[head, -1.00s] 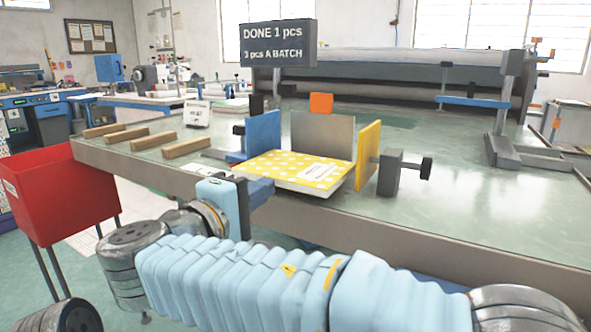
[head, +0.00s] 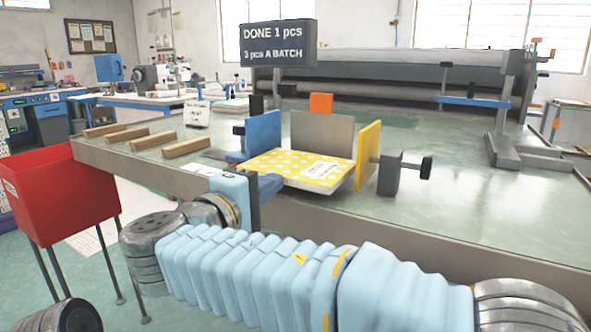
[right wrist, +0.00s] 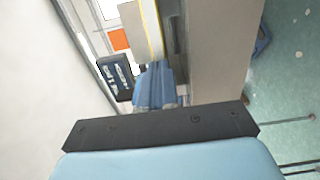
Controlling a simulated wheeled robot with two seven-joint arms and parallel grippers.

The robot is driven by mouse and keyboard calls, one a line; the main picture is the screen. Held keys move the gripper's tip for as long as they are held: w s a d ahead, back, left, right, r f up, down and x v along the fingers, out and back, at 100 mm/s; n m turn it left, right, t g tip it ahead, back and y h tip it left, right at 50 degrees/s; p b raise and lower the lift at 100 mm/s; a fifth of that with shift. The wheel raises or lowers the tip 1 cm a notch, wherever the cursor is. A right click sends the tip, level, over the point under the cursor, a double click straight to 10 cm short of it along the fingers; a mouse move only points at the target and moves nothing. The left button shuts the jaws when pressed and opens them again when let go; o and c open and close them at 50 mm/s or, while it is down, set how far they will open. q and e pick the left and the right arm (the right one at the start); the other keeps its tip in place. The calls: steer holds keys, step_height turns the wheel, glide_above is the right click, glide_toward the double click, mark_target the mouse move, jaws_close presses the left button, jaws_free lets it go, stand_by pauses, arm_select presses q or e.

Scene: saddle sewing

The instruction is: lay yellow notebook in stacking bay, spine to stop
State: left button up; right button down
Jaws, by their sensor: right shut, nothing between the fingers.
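The yellow notebook (head: 290,166), with white dots and a white label, lies flat in the stacking bay. The bay has a blue side wall (head: 264,131), a grey back plate (head: 322,134) and a yellow side wall (head: 368,150). The notebook's far edge is close to the back plate; I cannot tell whether it touches, nor which edge is the spine. My right gripper (head: 269,186) is shut and empty at the notebook's near left edge. Its blue fingers (right wrist: 157,86) also show in the right wrist view, beside a thin yellow edge. My left gripper is out of view.
A sign (head: 278,43) reads "DONE 1 pcs, 3 pcs A BATCH". A grey clamp block with a knob (head: 391,173) stands right of the bay. Wooden strips (head: 155,139) lie at the left, above a red bin (head: 68,195). The table's right part (head: 460,190) is clear.

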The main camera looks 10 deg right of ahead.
steer(key=shift+x, duration=1.8)
steer(key=v, duration=0.6)
steer(key=shift+b, duration=0.35)
